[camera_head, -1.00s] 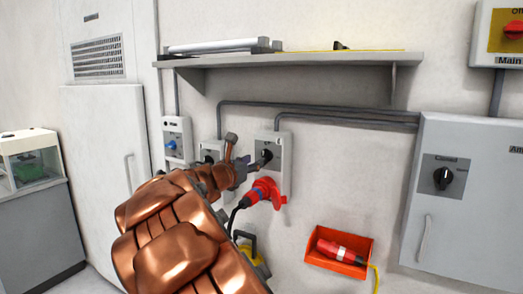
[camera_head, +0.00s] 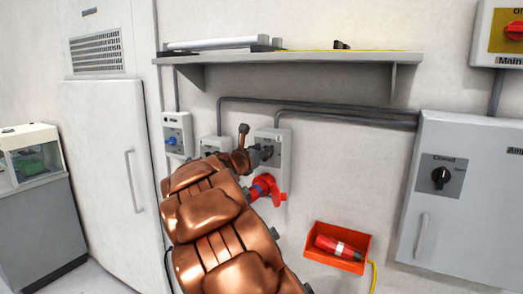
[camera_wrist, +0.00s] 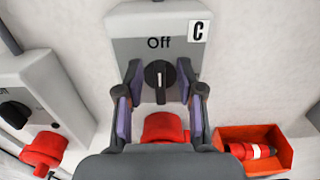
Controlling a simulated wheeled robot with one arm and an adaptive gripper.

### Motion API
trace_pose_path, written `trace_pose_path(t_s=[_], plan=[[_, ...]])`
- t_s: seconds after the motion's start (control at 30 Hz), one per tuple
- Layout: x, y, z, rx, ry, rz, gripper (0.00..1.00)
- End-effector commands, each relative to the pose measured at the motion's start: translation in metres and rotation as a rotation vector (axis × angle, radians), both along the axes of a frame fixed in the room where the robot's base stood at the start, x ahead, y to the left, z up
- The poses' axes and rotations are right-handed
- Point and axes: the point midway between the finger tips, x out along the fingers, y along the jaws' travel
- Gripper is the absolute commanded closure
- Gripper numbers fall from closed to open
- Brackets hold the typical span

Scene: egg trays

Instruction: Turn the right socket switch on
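The right socket (camera_head: 278,139) is a grey wall box with a black rotary switch and a red plug (camera_head: 264,187) in its lower part. In the wrist view, its switch knob (camera_wrist: 159,76) stands upright below the word "Off", beside a "C" label. My gripper (camera_wrist: 160,108) is open, with one purple-padded finger on each side of the knob; contact cannot be told. In the head view my copper-coloured arm hides most of the gripper and part of the box.
The middle socket (camera_head: 212,146) is close on the left, partly hidden by my arm; a blue-switched socket (camera_head: 176,135) is farther left. A shelf (camera_head: 300,58) juts out above. An orange bin (camera_head: 316,258) with a red connector hangs lower right. A grey cabinet (camera_head: 470,200) stands right.

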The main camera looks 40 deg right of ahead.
Motion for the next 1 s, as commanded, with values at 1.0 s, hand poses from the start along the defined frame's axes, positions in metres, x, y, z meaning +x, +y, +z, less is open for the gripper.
trace_pose_path(t_s=[1.0], plan=[[-0.0011, 0.0003, -0.0017, 0.012, -0.042, 0.0, 1.0]])
